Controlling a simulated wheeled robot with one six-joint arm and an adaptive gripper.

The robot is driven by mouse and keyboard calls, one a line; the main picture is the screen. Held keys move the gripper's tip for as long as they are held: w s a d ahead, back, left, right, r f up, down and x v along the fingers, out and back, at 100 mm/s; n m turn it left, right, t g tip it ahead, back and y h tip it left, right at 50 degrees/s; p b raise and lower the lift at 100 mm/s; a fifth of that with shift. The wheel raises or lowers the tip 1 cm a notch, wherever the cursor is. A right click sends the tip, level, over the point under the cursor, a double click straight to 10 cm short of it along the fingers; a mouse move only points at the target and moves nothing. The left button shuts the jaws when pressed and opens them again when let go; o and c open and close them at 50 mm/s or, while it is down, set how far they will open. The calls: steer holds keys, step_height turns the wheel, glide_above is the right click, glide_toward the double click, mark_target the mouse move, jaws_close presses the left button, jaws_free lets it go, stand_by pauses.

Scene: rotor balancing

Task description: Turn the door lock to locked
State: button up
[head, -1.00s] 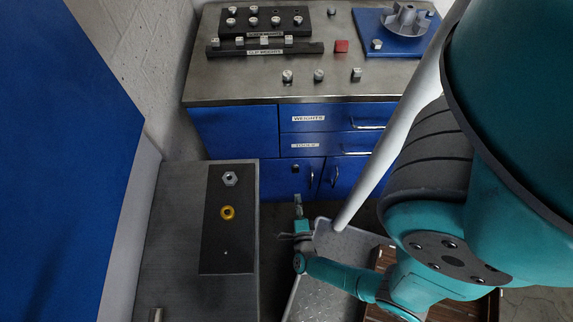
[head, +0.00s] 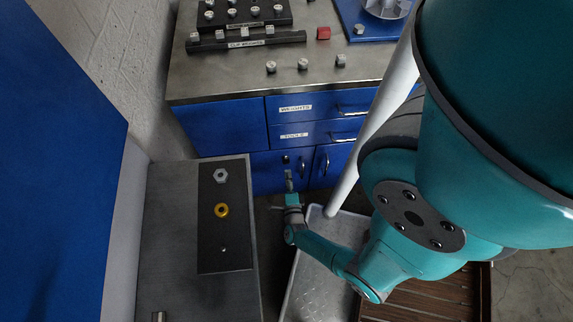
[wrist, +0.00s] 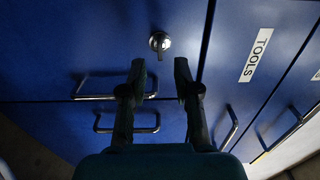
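The door lock is a small round silver knob (wrist: 160,42) on the blue cabinet front in the wrist view. In the head view the lock (head: 286,159) is a small dark spot on the left lower door, just beyond my gripper (head: 289,180). In the wrist view my gripper (wrist: 160,78) is open. Its two dark fingers stand apart, with the knob centred past their tips. Nothing is between the fingers. The knob's exact turn angle is hard to read.
The blue cabinet (head: 222,130) has drawers marked WEIGHTS and TOOLS, with bar handles (head: 352,108) standing out. Door handles (head: 325,163) are right of the lock. A grey bench (head: 165,240) is at left, close to my arm. Weights (head: 303,64) lie on the cabinet top.

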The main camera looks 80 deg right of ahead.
mark_target(286, 162)
steer(key=shift+x, duration=2.85)
steer(key=shift+c, duration=0.2)
jaws_close()
